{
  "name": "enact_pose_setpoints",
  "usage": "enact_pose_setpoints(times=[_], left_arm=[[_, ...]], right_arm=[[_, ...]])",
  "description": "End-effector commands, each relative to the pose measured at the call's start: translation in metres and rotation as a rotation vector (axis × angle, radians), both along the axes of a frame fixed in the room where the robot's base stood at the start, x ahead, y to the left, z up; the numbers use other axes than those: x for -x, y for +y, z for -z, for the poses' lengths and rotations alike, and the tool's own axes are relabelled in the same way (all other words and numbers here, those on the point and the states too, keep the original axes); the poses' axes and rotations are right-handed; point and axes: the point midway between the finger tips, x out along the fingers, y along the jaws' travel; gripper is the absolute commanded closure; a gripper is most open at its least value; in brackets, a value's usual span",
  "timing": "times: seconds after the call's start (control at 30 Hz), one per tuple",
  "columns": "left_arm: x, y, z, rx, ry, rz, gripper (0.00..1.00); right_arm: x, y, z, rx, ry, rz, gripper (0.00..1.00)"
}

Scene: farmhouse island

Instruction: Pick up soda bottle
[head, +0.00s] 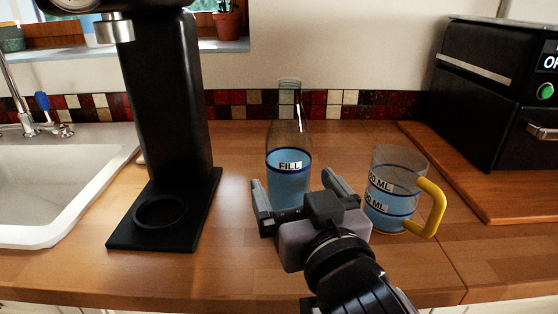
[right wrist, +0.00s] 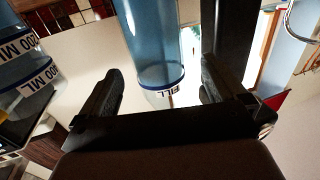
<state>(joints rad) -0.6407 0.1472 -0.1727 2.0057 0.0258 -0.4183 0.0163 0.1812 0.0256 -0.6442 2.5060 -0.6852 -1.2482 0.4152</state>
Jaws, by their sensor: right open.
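The soda bottle (head: 288,178) stands upright on the wooden counter, clear glass above and blue below, with a FILL label. Its blue part also shows in the right wrist view (right wrist: 155,45), between the two fingers. My right gripper (head: 294,180) is open in front of the bottle, one finger to each side of it in the picture. In the right wrist view the open fingers (right wrist: 160,70) show a gap on both sides of the bottle. The bottle's lower front is partly hidden by the gripper in the head view. My left gripper is not in view.
A measuring jug (head: 388,190) with blue contents and a yellow handle stands close to the right of my gripper. A black coffee machine (head: 165,110) stands left, beside a white sink (head: 75,185). A black appliance (head: 500,90) sits on a board (head: 480,185) at right.

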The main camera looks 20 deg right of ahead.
Motion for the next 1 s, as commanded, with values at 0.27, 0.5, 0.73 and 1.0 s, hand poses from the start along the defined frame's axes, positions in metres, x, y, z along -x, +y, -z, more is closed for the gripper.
enact_pose_setpoints(times=[0.27,0.5,0.73,1.0], left_arm=[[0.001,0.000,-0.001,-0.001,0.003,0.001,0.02],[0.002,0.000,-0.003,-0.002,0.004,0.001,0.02],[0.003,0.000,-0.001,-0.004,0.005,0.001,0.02],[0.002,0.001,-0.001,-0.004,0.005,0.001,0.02]], right_arm=[[-0.023,-0.001,-0.001,0.002,-0.001,0.002,0.02],[-0.056,-0.005,-0.003,0.004,-0.002,0.003,0.02],[-0.071,-0.004,-0.002,0.001,-0.001,0.000,0.02],[-0.071,-0.004,-0.002,0.001,0.000,0.000,0.28]])
